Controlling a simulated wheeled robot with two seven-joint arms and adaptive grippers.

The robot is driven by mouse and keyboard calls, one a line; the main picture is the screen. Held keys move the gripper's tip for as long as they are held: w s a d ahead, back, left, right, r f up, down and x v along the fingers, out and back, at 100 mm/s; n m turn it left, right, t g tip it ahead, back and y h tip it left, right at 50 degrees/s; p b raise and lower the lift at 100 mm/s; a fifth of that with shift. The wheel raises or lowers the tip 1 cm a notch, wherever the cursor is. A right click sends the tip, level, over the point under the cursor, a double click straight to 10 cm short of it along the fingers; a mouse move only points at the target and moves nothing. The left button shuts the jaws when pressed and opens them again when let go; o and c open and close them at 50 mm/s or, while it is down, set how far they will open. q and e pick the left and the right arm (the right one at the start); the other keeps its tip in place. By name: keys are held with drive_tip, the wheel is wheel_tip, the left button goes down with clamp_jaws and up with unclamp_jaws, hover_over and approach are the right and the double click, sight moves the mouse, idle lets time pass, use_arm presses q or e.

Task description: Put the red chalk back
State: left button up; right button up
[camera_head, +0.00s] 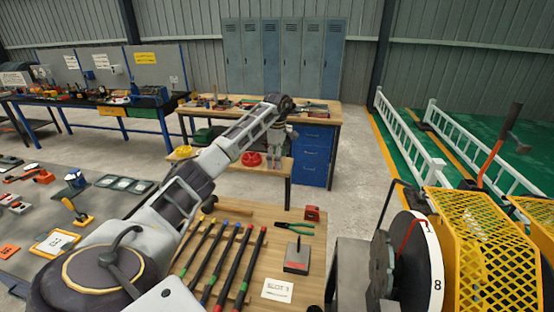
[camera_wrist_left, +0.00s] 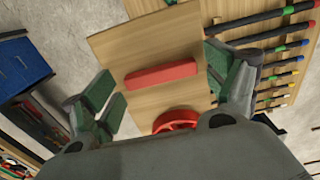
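The red chalk (camera_wrist_left: 161,75) is a red bar lying on a wooden bench top (camera_wrist_left: 135,45) in the left wrist view. My left gripper (camera_wrist_left: 165,88) is open, with its green-padded fingers apart on either side of the chalk and nothing seen held. In the head view my left arm reaches out over the low wooden bench, and the left gripper (camera_head: 276,145) is at its far end, partly hidden by the wrist. I cannot make out the chalk clearly there. My right gripper is not in view.
A red ring-shaped item (camera_wrist_left: 177,121) lies near the chalk; it also shows in the head view (camera_head: 250,159). Blue drawers (camera_head: 313,155) stand behind the bench.

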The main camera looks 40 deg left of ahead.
use_arm(q)
drive_tip(key=shift+r, duration=0.1)
idle(0.3)
drive_tip(key=shift+r+b, duration=0.4)
drive_tip(key=shift+r, duration=1.1)
drive_tip(key=shift+r+b, duration=0.45)
drive_tip(key=shift+r, duration=1.7)
wheel_tip(320, 180, up, 5)
drive_tip(key=shift+f+p, duration=0.1)
drive_tip(key=shift+p, duration=0.35)
